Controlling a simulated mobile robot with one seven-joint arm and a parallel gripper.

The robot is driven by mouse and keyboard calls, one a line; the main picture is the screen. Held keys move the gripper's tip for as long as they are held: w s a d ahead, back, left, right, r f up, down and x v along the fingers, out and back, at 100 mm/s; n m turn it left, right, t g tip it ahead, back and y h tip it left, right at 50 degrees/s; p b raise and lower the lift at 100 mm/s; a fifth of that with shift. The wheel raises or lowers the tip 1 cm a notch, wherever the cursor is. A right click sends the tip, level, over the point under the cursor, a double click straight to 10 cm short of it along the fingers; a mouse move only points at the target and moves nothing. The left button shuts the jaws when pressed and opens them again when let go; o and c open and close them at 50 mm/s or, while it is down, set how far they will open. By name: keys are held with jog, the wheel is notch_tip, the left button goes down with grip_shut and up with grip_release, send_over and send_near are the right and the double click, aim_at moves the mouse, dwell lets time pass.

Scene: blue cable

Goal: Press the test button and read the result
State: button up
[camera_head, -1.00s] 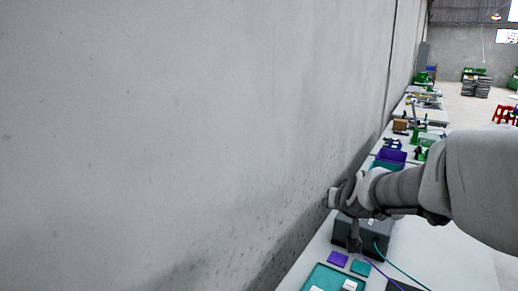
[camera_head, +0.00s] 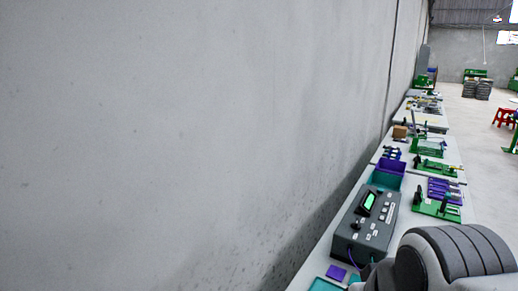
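A dark grey test box (camera_head: 352,240) stands on the long table by the wall. Its small screen (camera_head: 369,201) is lit green, but any text on it is too small to read. Several light labels and small controls show on its sloped top; I cannot tell which is the test button. A purple cable (camera_head: 350,257) runs from the box's near face. My arm fills the bottom right corner, in front of the box's near right side. My gripper's fingers are not visible.
A purple bin (camera_head: 391,167) and a teal bin (camera_head: 382,180) stand behind the box. Green fixtures (camera_head: 436,210) and a purple rack (camera_head: 444,188) lie to the right. A purple pad (camera_head: 336,272) lies in front. The wall borders the table's left side.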

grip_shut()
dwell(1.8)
